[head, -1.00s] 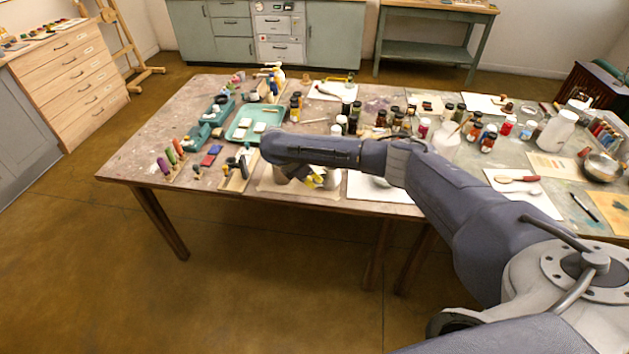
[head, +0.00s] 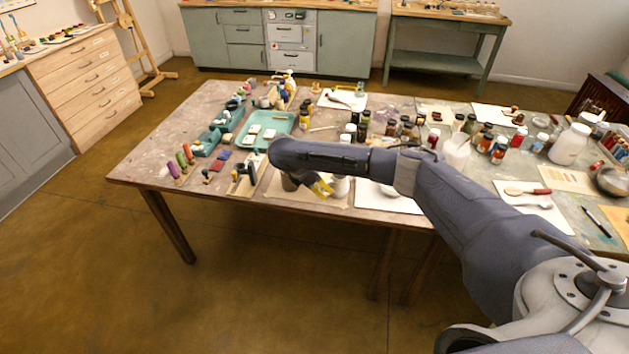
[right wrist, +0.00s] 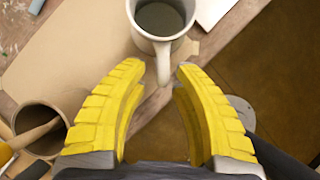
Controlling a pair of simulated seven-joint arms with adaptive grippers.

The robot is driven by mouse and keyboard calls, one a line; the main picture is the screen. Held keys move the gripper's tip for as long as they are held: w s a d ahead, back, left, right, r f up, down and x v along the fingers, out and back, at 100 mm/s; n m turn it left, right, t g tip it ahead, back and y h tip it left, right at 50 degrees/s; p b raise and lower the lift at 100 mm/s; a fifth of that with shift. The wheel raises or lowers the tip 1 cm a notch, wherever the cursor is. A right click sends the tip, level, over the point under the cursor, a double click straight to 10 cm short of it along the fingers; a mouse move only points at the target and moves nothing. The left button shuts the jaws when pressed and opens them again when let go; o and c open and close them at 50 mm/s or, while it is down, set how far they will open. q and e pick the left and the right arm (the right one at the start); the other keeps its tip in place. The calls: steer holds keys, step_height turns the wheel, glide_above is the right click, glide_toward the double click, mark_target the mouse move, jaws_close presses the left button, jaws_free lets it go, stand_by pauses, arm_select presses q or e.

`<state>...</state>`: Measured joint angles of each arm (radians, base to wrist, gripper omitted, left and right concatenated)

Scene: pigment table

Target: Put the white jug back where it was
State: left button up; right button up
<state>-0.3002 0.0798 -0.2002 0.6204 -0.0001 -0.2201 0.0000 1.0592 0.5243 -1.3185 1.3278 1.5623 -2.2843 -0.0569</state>
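A white jug (right wrist: 160,20) with a dark inside stands upright at the top of the right wrist view, its handle pointing toward my right gripper. In the head view the jug (head: 341,186) is partly hidden behind my arm, near the table's front edge. My right gripper (right wrist: 155,70) is open, its yellow fingers on either side of the handle's end with gaps showing. The gripper (head: 322,187) also shows in the head view, low over the brown sheet. My left gripper is not in view.
A grey cup (right wrist: 40,130) with a stick in it stands left of my right gripper. Brown paper (right wrist: 85,50) lies under both vessels. Another white jug-like vessel (head: 570,145) stands far right. Several paint bottles crowd the middle; a teal tray (head: 266,130) lies left.

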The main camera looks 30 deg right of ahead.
steer(key=v, duration=1.1)
steer(key=s+a+f+m+y, duration=0.2)
steer(key=a+f+m+y, duration=0.15)
steer(key=f, duration=0.85)
steer(key=s+a+f+m+y, duration=0.1)
steer(key=a+f+m+y, duration=0.3)
steer(key=f, duration=0.8)
steer(key=s+f+m, duration=0.1)
steer(key=s+f, duration=0.3)
steer(key=f, duration=0.3)
steer(key=s+a+f+m, duration=0.1)
steer(key=s+f, duration=0.3)
steer(key=f, duration=0.3)
steer(key=s+f+m, duration=0.2)
steer(key=s+f, duration=0.2)
steer(key=f, duration=0.4)
steer(key=s+d+f+m+t, duration=0.1)
steer(key=s+d+f, duration=0.1)
steer(key=s+f, duration=0.65)
steer(key=s+d+f+m, duration=0.2)
steer(key=s+f, duration=0.3)
steer(key=s, duration=0.7)
steer(key=s+d+f, duration=0.1)
steer(key=s+f, duration=0.1)
steer(key=s, duration=1.1)
steer(key=s+d+f+h, duration=0.1)
steer(key=s+f, duration=0.2)
steer(key=s, duration=1)
steer(key=shift+d+f, duration=0.2)
steer(key=shift+f, duration=0.1)
